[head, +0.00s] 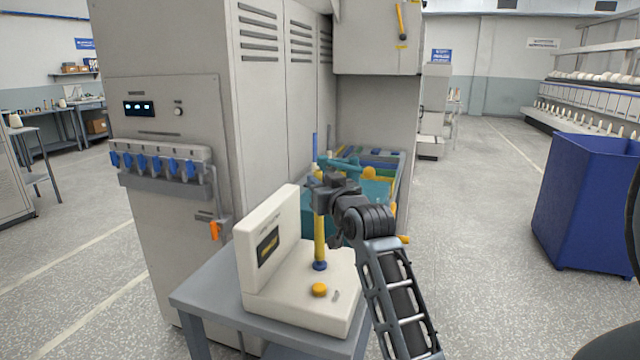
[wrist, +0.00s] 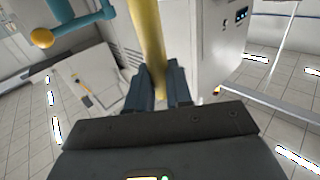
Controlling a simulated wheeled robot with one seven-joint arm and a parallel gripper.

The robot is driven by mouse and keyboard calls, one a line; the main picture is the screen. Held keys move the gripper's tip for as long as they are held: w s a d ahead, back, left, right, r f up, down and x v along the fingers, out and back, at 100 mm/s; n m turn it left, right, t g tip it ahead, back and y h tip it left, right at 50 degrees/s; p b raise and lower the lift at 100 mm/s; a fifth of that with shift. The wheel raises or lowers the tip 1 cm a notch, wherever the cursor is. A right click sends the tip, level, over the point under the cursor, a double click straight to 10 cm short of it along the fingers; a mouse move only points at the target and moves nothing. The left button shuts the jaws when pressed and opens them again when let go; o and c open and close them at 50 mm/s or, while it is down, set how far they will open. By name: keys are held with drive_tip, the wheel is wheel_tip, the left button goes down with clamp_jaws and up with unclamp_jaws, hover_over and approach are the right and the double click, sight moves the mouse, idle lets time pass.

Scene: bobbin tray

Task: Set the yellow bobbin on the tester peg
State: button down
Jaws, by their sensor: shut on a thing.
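The yellow bobbin (head: 320,236) is a slim upright tube above the cream tester (head: 272,215). My gripper (head: 322,190) is shut on its upper part. In the wrist view the yellow bobbin (wrist: 148,40) runs between the dark fingers (wrist: 162,88). The bobbin's lower end meets a dark blue collar (head: 320,265) on the tester's flat base. I cannot tell whether this collar belongs to the bobbin or the peg. The peg itself is not visible, and I cannot tell whether the bobbin surrounds it.
The tester stands on a grey table (head: 215,292) beside a tall machine cabinet (head: 165,210). A teal arm with a yellow ball (head: 369,173) is close behind my gripper. A blue bin (head: 585,200) stands right.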

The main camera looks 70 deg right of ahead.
drive_tip(key=shift+r, duration=0.2)
drive_tip(key=shift+r+p, duration=0.35)
drive_tip(key=shift+p, duration=0.1)
drive_tip(key=shift+r+p, duration=0.3)
idle(0.4)
drive_tip(key=shift+f+b, duration=0.65)
drive_tip(key=shift+f, duration=0.3)
idle(0.5)
drive_tip(key=shift+r+p, duration=0.7)
drive_tip(key=shift+r, duration=0.15)
drive_tip(key=shift+f+b, duration=0.5)
drive_tip(key=shift+f, duration=0.35)
idle(0.9)
drive_tip(key=c, duration=1.3)
unclamp_jaws()
drive_tip(key=p+v, duration=0.1)
drive_tip(key=v, duration=1)
